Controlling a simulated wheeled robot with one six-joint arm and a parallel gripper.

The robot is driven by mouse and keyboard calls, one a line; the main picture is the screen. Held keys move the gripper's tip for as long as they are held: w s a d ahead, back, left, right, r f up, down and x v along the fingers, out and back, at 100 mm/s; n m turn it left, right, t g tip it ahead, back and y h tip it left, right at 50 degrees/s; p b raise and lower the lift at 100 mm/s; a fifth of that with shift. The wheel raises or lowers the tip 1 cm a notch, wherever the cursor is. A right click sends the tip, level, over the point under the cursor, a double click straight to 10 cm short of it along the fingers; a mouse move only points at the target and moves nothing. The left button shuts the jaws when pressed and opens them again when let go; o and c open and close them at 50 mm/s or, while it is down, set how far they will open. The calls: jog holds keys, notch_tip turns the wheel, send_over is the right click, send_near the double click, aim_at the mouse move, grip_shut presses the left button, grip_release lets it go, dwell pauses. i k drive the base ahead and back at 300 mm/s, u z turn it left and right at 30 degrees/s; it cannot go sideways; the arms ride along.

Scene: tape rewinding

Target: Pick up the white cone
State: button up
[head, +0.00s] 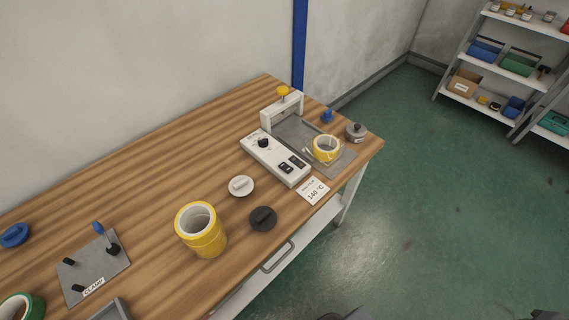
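The white cone (241,186) appears as a low, round white piece with a raised grip bar on top. It rests on the wooden table (150,165), left of the white control box and clear of other things. A similar dark piece (263,218) lies just in front of it, a small gap away. My gripper cannot be seen in the head view.
A yellow tape roll stack (205,243) stands left of the dark piece. A control box (275,160), a heated-looking plate with a yellow roll (326,149), and a "140 °C" card (313,191) are to the right. A clamp plate (92,268) lies left.

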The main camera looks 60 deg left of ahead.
aim_at(241, 186)
jog(key=i, duration=0.35)
jog(key=u, duration=3.05)
jog(key=i, duration=0.5)
